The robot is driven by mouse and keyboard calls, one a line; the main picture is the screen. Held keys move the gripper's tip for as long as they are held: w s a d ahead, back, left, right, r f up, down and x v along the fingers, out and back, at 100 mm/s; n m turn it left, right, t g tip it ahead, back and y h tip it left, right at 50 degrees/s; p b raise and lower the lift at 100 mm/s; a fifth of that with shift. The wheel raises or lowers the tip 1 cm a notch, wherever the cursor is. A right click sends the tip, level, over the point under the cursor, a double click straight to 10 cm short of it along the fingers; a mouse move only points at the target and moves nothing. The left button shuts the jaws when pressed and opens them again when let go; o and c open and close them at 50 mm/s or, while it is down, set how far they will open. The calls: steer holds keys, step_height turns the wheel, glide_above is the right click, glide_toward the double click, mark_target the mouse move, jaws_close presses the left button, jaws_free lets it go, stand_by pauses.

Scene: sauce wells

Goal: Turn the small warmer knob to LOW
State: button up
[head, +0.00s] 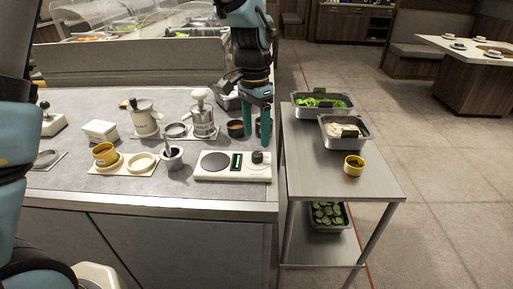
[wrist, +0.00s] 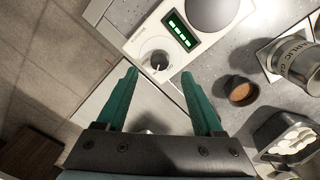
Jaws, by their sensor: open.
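The warmer (head: 233,178) is a flat white unit on the counter near its right front edge, with a dark round plate and a display with several lit green bars (wrist: 180,30). Its small dark knob (head: 258,157) sits at the right end; in the wrist view the knob (wrist: 159,60) shows a pale mark, and the lettering around it is too small to read. My gripper (head: 257,140) is open and empty, pointing down just above and behind the knob. In the wrist view its green fingertips (wrist: 160,74) lie either side of the knob, apart from it.
A small grey pot (head: 172,160) stands left of the warmer. A brown sauce cup (wrist: 241,92) and a metal-lidded jar (wrist: 298,62) are close by.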

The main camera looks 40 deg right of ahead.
mark_target(255, 153)
steer(key=shift+w+r+b, duration=0.1)
steer(key=shift+r+b, duration=0.2)
steer(key=shift+r, duration=2.2)
